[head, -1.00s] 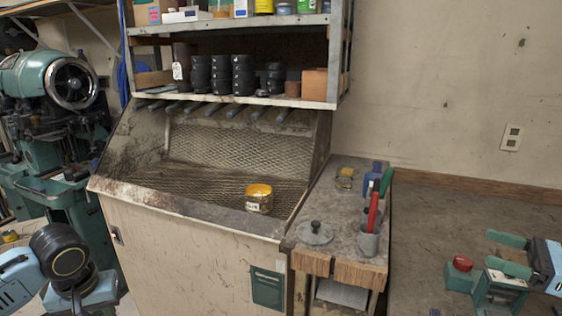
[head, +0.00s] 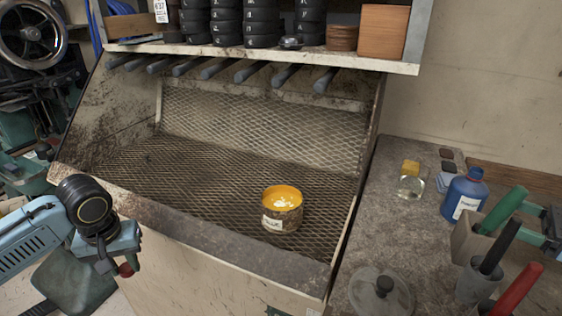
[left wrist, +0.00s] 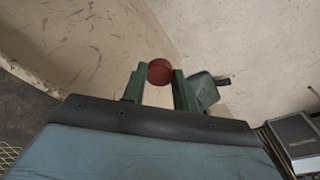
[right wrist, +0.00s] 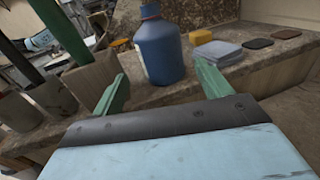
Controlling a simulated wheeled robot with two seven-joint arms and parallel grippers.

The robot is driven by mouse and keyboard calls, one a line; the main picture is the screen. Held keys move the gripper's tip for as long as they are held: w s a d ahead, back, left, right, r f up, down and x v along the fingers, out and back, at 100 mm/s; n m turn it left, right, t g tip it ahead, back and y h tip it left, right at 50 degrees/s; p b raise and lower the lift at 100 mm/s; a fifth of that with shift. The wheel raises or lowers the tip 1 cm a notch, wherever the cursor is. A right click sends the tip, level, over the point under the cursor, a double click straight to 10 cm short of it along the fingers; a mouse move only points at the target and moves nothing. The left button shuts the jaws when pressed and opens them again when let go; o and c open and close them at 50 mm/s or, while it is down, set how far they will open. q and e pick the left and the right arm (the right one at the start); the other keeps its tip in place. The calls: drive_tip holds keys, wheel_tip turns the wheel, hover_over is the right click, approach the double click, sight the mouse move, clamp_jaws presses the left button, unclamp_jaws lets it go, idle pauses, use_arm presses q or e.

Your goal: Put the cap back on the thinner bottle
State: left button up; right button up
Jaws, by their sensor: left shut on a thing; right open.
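A blue bottle (head: 464,196) with a white label stands upright on the grey side bench. My left gripper (left wrist: 158,82) is shut on a red cap (left wrist: 160,71). In the head view the cap (head: 125,270) shows at the lower left, in front of the cabinet and far from the bottle. My right gripper (right wrist: 163,88) is open and empty. Its fingers point towards the bottle, which stands beyond and between them, apart from them.
A yellow-rimmed tin (head: 282,210) stands on the mesh tray. A glass jar (head: 411,186), a grey lid (head: 381,293) and holders with green, black and red handles (head: 515,290) crowd the bench around the bottle. A shelf edge (head: 270,58) overhangs the mesh.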

sight(483, 204)
use_arm(q)
drive_tip(key=shift+s+r, duration=0.1)
drive_tip(key=shift+s, duration=0.2)
drive_tip(key=shift+w+r, duration=0.1)
drive_tip(key=shift+r, duration=0.05)
use_arm(e)
drive_tip(key=shift+x, duration=3.25)
drive_tip(key=shift+s+a, duration=0.1)
use_arm(q)
drive_tip(key=shift+r+p, duration=0.3)
drive_tip(key=shift+p, duration=0.2)
use_arm(e)
drive_tip(key=shift+x, duration=2.6)
drive_tip(key=shift+r, duration=0.15)
drive_tip(key=c, duration=0.9)
drive_tip(key=shift+r, duration=0.15)
